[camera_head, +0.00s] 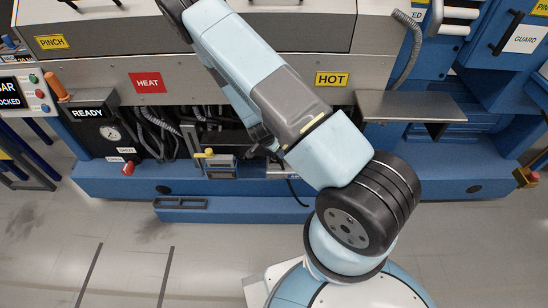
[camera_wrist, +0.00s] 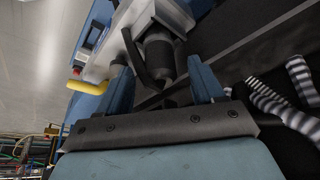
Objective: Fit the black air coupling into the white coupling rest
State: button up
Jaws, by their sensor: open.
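In the wrist view, my gripper (camera_wrist: 162,78) is open, with one blue finger on each side of a dark cylinder. The cylinder looks like the black air coupling (camera_wrist: 160,56); a black lever or hose piece runs beside it on the left. It sits against a pale grey-white bracket, apparently the white coupling rest (camera_wrist: 122,48). I cannot tell whether it is seated in it or whether the fingers touch it. In the head view, my arm hides most of the gripper and the coupling.
A yellow handle (camera_wrist: 88,87) shows left of the fingers, and a yellow-topped fitting (camera_head: 209,154) shows in the head view. Striped hoses (camera_wrist: 285,95) lie at right. A black hose (camera_head: 293,190) hangs below the machine. A grey shelf (camera_head: 405,106) juts out at right.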

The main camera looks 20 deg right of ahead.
jog(key=shift+x, duration=1.9)
jog(key=c, duration=1.1)
jog(key=shift+c, duration=0.2)
